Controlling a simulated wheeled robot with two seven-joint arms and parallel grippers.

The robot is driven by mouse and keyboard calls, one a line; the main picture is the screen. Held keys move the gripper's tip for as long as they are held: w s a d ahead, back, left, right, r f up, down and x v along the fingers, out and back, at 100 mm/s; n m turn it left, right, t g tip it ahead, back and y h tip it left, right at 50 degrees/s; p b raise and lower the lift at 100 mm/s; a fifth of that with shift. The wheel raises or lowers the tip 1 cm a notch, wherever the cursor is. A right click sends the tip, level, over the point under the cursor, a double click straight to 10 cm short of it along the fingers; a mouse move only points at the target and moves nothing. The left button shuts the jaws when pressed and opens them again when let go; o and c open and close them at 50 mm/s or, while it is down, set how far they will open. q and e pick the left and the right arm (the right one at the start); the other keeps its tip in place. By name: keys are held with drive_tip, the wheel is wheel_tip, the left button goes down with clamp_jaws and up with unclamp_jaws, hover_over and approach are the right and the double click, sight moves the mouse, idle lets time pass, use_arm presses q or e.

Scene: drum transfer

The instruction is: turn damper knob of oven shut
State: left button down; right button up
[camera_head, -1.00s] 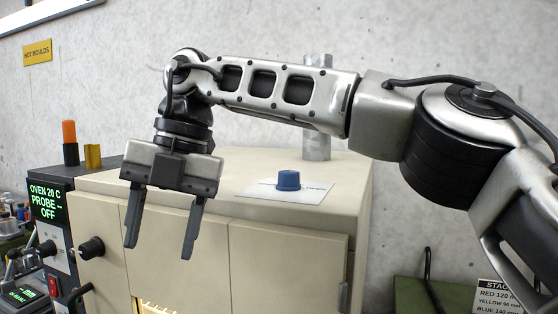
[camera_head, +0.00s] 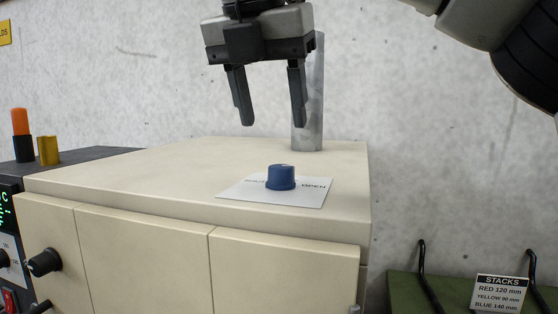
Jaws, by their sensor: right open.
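The blue damper knob (camera_head: 281,177) stands on a white label plate (camera_head: 312,194) on top of the cream oven (camera_head: 160,174). The plate has "OPEN" printed to the right of the knob and a partly hidden word to its left. My right gripper (camera_head: 273,124) hangs above the oven top, fingers pointing down, open and empty. In the picture it is above the knob and slightly left, apart from it. My left gripper is out of view.
A grey flue pipe (camera_head: 309,130) rises behind the knob. A black knob (camera_head: 44,262) sits on the oven front. An orange and black cylinder (camera_head: 21,134) and a yellow block (camera_head: 48,150) stand at left. A green stand with a stacks sign (camera_head: 499,293) is at right.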

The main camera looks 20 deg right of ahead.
sight(281, 166)
drive_tip(key=x, duration=0.8)
drive_tip(key=c, duration=1)
